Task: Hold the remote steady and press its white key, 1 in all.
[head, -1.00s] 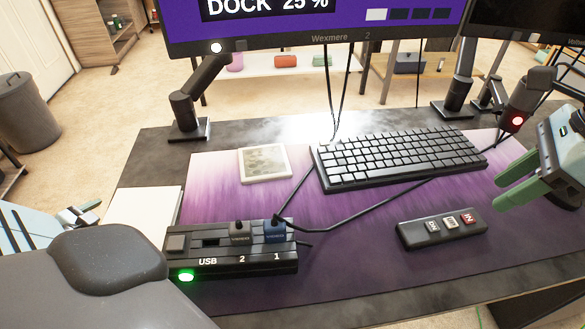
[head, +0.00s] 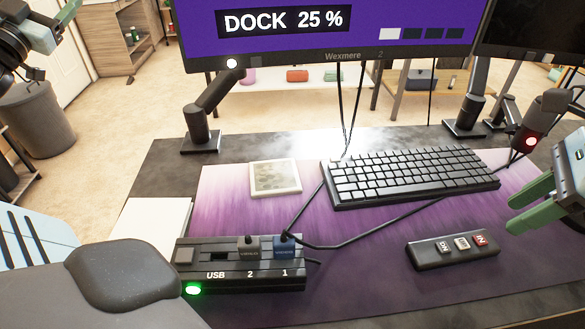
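The remote (head: 436,258) is a small black bar lying on the purple mat, right of centre in front of the keyboard. It has a row of three small keys. The right one is red, and the middle one (head: 462,243) looks pale; the left key's colour is hard to tell. My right gripper (head: 514,212), with green fingers, is at the right edge, right of and behind the remote, apart from it. Its fingers are spread with nothing between them. My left gripper (head: 66,12) is raised at the top left, partly cut off, far from the remote; its opening is unclear.
A black USB dock (head: 240,270) with a green light and plugged cables stands front left. The keyboard (head: 410,175) and a square picture tile (head: 275,177) lie behind. A monitor (head: 330,55) reads "DOCK 25 %". Bare mat (head: 350,275) lies between dock and remote.

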